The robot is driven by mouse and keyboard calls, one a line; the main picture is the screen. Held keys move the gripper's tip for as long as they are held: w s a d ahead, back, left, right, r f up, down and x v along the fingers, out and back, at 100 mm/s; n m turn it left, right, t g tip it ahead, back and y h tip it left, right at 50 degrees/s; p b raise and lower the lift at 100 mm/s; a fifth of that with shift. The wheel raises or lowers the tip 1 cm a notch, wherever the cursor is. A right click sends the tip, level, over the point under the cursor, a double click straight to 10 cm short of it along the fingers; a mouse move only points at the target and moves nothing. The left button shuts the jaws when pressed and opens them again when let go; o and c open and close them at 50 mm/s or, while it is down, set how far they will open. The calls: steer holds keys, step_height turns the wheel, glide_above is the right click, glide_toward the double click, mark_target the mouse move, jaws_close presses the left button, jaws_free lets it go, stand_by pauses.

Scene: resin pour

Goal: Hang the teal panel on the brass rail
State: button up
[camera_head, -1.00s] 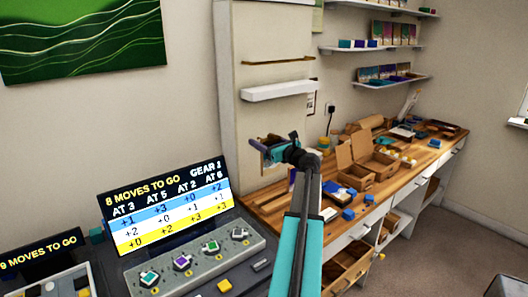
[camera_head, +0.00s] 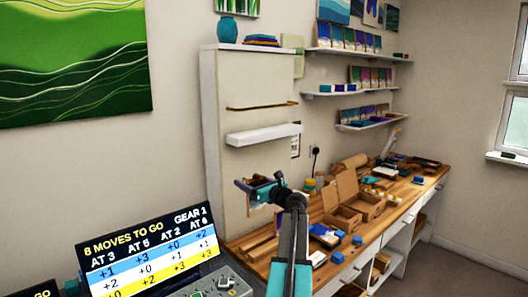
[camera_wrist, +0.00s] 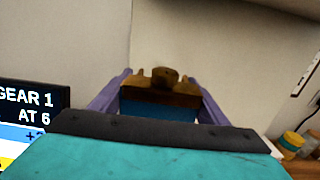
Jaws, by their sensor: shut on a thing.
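The brass rail (camera_head: 262,106) is a thin horizontal bar on the upright pale board in the head view. My gripper (camera_head: 258,188) is in front of that board, well below the rail. In the wrist view my gripper (camera_wrist: 160,88) has its two purple fingers shut on a brown wooden-edged piece with a blue-teal face (camera_wrist: 158,109), which I take to be the teal panel. A small brown knob stands up from its top edge. The panel is apart from the rail. Most of its face is hidden by my gripper and arm.
A white ledge (camera_head: 263,134) juts from the board between the rail and my gripper. A teal vase (camera_head: 227,30) stands on top of the board. The workbench (camera_head: 394,203) on the right holds boxes and blocks. A display screen (camera_head: 150,252) stands at lower left.

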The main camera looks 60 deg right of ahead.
steer(key=s+r+p, duration=0.4)
steer(key=r+p, duration=0.4)
steer(key=r, duration=0.7)
steer(key=s+r+p, duration=0.4)
steer(key=r+p, duration=0.4)
steer(key=r, duration=0.7)
steer(key=shift+d+r+p, duration=0.2)
steer(key=shift+r+p, duration=0.05)
steer(key=shift+p, duration=0.15)
steer(key=shift+s, duration=0.1)
